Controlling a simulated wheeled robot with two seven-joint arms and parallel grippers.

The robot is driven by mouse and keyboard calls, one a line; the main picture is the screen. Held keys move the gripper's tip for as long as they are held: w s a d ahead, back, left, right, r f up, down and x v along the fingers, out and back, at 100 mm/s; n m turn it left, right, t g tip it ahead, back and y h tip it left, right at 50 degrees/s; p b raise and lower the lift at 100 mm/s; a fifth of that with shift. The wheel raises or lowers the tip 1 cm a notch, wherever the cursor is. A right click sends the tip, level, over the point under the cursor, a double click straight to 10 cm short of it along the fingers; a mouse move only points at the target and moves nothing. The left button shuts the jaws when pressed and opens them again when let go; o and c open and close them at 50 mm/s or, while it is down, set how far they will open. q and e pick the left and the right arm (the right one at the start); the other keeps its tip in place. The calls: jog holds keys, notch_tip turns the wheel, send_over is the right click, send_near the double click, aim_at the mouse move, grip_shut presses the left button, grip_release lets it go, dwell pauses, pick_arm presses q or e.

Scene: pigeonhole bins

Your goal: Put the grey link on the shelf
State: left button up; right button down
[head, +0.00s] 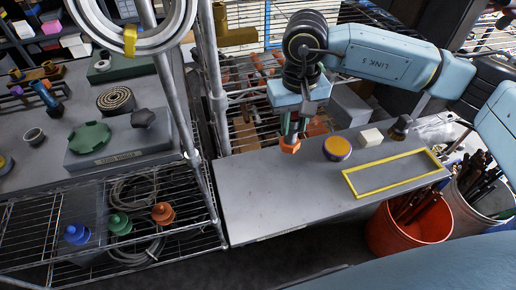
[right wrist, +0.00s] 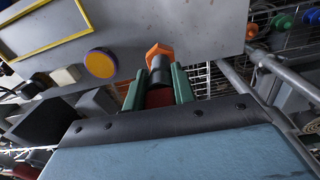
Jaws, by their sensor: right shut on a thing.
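My right gripper (head: 290,128) hangs over the grey shelf board (head: 262,205), close to its back edge, fingers pointing down. Its green fingers are shut on a dark grey piece (right wrist: 160,72) with an orange hexagonal end (head: 290,146); I take this piece for the grey link. In the right wrist view the piece sits between the fingertips (right wrist: 159,82), its orange end beyond them. Whether the orange end touches the board I cannot tell. My left gripper is not in view.
On the board are a purple-and-yellow disc (head: 337,149), a white block (head: 371,137) and a yellow rectangular outline (head: 396,173), empty inside. The board's left part is clear. Metal posts (head: 217,95) stand left of it. A red bucket (head: 408,228) stands in front. A wire rack (head: 180,243) holds coloured pieces.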

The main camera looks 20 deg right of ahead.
jog(key=s+a+r+m+p, duration=0.1)
jog(key=a+r+m+p, duration=0.1)
jog(key=a+m+p, duration=0.35)
jog(key=f, duration=0.3)
jog(key=a+f+p, duration=0.1)
jog(key=f, duration=0.5)
jog(key=shift+s+a+f, duration=0.15)
jog(key=shift+s+f, duration=0.1)
jog(key=shift+s, duration=0.05)
jog(key=shift+f, duration=0.25)
jog(key=shift+f, duration=0.2)
jog(key=c, duration=1.1)
grip_release()
jog(key=shift+c, duration=0.2)
jog(key=shift+r, duration=0.1)
